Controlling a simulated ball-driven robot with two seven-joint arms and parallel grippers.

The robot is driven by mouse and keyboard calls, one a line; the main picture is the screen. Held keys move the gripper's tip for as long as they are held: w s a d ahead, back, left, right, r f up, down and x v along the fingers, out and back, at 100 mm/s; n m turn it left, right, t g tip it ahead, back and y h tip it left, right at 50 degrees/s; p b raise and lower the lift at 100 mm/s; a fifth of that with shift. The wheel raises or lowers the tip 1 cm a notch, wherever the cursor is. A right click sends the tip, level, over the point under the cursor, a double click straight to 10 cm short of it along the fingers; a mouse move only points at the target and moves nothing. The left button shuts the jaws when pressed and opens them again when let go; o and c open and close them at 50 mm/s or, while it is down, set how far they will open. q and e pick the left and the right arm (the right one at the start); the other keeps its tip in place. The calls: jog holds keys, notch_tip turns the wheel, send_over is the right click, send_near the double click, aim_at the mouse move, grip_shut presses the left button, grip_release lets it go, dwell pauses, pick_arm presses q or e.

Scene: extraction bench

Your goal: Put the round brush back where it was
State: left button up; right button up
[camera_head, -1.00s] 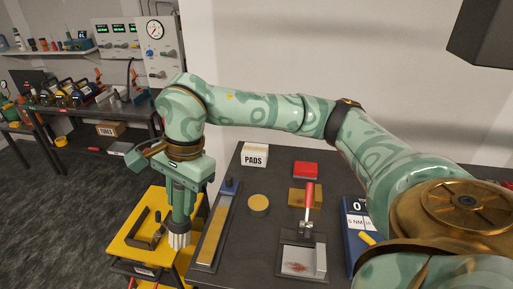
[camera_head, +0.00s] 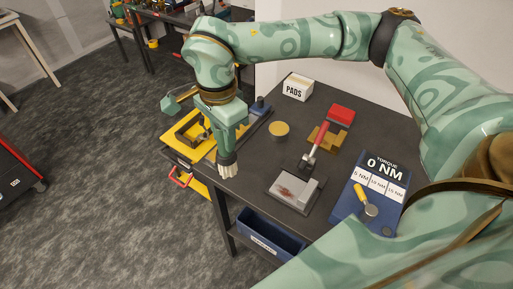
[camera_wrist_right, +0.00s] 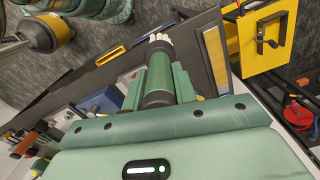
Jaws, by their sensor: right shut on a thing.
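My right gripper (camera_head: 226,143) is shut on the round brush (camera_head: 228,169), which hangs bristles down with pale bristles showing below the jaws. The brush is at the left edge of the dark bench (camera_head: 250,185); I cannot tell its height above it. In the right wrist view the brush's dark body (camera_wrist_right: 158,84) sits between the green fingers, with its whitish bristles at the far end. Most of its body is hidden by the gripper in the head view. My left gripper is not in view.
On the bench are a PADS box (camera_head: 297,88), a round tan disc (camera_head: 279,131), a red-handled clamp (camera_head: 317,142), a stained metal plate (camera_head: 291,190) and a torque board (camera_head: 368,190). A yellow cart (camera_head: 176,138) stands left.

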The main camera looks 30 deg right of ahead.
jog(key=w+d+f+p, duration=0.1)
jog(key=w+d+f, duration=0.5)
jog(key=d+f, duration=0.5)
jog(key=shift+d+f, duration=0.15)
jog(key=shift+f, duration=0.7)
jog(key=o, duration=1.1)
jog(key=shift+c, duration=0.2)
notch_tip(320, 180, up, 12)
